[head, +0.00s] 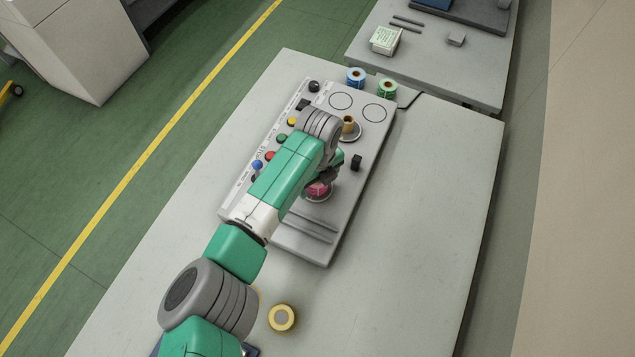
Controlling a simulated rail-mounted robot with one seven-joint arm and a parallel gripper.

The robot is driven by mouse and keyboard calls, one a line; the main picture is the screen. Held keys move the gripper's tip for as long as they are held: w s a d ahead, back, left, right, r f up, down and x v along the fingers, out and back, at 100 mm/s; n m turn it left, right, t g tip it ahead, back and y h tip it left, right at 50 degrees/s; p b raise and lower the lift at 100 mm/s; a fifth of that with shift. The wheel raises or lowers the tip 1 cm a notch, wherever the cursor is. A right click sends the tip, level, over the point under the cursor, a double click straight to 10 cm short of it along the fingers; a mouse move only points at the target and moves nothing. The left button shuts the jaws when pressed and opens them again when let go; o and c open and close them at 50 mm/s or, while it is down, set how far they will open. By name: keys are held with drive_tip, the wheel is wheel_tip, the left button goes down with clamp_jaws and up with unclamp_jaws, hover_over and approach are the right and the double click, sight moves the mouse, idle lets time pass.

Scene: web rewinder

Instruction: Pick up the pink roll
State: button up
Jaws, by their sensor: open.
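The pink roll (318,190) sits on a round spindle plate at the near part of the grey rewinder panel (287,246) in the head view. My arm covers part of it from the left and above. My gripper (328,179) is over the roll, pointing down and open. The fingers are mostly hidden behind my arm, so I cannot tell whether they are beside the roll or still above it.
A brown core (348,123) stands on another spindle plate, with a black block (356,162) nearby. A blue roll (355,76) and a green roll (387,87) are beyond the panel. A yellow roll (282,318) lies in front. The table's right side is clear.

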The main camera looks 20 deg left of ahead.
drive_tip(key=shift+f, duration=0.5)
drive_tip(key=c, duration=1.1)
drive_tip(key=shift+r, duration=0.15)
